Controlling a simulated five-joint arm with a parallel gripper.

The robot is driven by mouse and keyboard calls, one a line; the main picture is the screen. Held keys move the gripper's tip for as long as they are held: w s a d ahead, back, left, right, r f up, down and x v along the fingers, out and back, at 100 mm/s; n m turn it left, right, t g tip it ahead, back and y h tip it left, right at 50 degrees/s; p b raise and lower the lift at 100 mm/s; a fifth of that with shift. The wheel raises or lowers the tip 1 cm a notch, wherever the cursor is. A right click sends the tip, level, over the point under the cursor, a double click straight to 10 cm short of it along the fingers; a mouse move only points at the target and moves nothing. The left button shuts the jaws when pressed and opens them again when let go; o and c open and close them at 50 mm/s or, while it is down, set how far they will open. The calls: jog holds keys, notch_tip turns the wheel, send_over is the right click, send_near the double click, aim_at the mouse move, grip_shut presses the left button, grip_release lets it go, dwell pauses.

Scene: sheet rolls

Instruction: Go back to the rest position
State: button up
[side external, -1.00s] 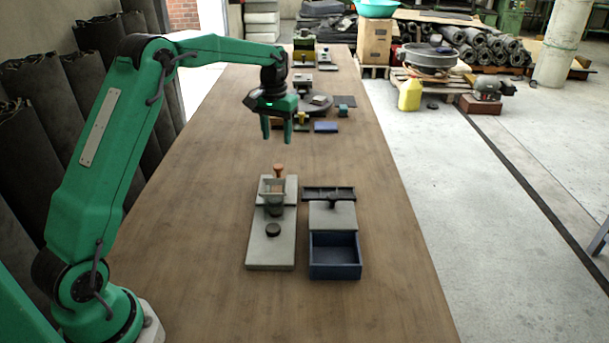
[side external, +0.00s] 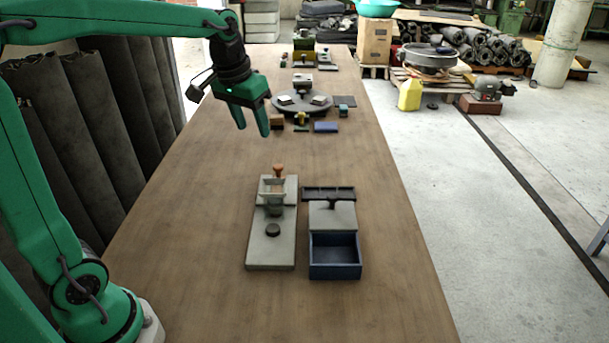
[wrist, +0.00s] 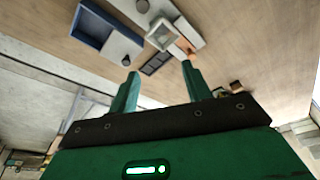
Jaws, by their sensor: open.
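My green gripper (side external: 253,133) hangs above the table at the upper left in the side external view. Its two fingers point down and stand apart with nothing between them. In the wrist view my gripper (wrist: 160,82) also shows its two fingers apart and empty. The wooden table (side external: 200,225) lies below it. A grey plate (side external: 270,252) with a clamp-like fixture and an orange-topped knob (side external: 278,169) is nearer the camera.
Behind my gripper, a dark round turntable (side external: 302,110) carries small pale pieces. A blue block (side external: 326,127) and several small parts lie around it. Dark sheet rolls (side external: 100,130) stand along the left wall. The table's front and right side are clear.

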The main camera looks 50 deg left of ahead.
jog(key=s+d+f+m+t, duration=0.1)
jog(key=s+d, duration=0.1)
jog(key=s, duration=0.6)
jog(key=s+d+f+m+t, duration=0.1)
jog(key=s+d+f, duration=0.1)
jog(key=s, duration=0.7)
jog(key=shift+d+f+t, duration=0.2)
jog(key=shift+d+t, duration=0.1)
jog(key=shift+d, duration=0.5)
